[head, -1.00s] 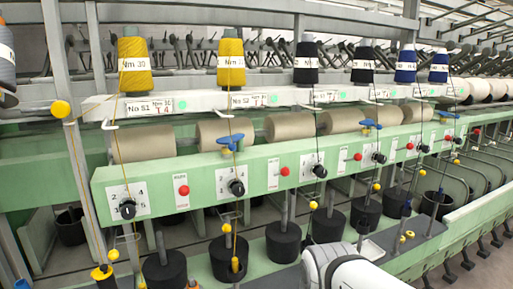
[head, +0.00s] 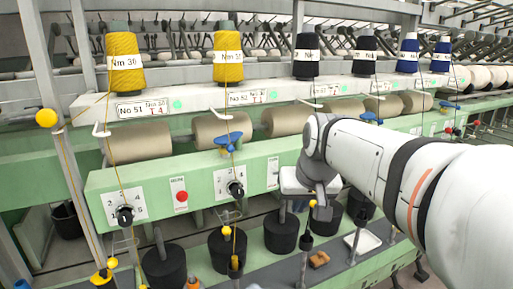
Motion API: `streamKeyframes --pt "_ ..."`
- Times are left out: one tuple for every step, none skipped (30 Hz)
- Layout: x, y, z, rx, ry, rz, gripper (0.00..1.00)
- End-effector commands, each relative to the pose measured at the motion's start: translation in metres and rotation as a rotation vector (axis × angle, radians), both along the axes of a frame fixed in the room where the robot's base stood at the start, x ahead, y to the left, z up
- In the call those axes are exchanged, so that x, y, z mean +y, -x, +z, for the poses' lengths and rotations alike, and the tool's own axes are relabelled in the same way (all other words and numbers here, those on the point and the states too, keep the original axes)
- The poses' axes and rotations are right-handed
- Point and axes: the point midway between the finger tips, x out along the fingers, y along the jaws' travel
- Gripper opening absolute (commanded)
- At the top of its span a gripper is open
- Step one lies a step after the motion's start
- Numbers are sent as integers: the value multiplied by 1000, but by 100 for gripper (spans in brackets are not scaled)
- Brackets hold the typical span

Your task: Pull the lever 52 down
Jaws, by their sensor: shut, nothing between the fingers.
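The No 52 label (head: 252,97) is on the white rail under the second yellow yarn cone. Below it, a blue lever (head: 229,141) stands on the top edge of the green beam, and a black knob (head: 236,188) sits on a white dial plate on the beam's front. The frames do not show clearly which of these is lever 52. My gripper (head: 322,208) is shut and empty, in front of the beam to the right of the knob, apart from both. My wrist hides the beam's dials behind it.
The green beam (head: 150,178) runs across the view with a red button (head: 182,196) on it. Grey-brown rollers (head: 140,143) lie behind it. Black pots (head: 164,266) with upright rods stand below. A brown piece (head: 319,259) lies on the grey shelf. Space just left of my gripper looks open.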

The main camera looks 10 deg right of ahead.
Motion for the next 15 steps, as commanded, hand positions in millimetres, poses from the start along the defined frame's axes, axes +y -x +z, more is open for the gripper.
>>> streamKeyframes --pt "-2 -22 35 -34 -7 -5 0" --pt "-3 -32 50 -53 -12 -7 0" --pt "-4 -45 66 -74 -18 -8 0" --pt "-5 -53 78 -90 -20 -9 0" --pt "-5 -60 87 -103 -23 -9 0" --pt "-6 -67 98 -119 -26 -10 0" --pt "-6 -72 104 -128 -28 -10 0" --pt "-7 -76 109 -135 -30 -10 0" --pt "-7 -79 114 -143 -32 -10 0" --pt "-7 -81 116 -147 -33 -11 0" --pt "-7 -82 118 -151 -34 -11 0" --pt "-7 -83 118 -152 -34 -11 0" --pt "-7 -83 118 -153 -34 -11 0" --pt "-7 -83 118 -153 -34 -11 0" --pt "-7 -83 117 -152 -34 -11 0"
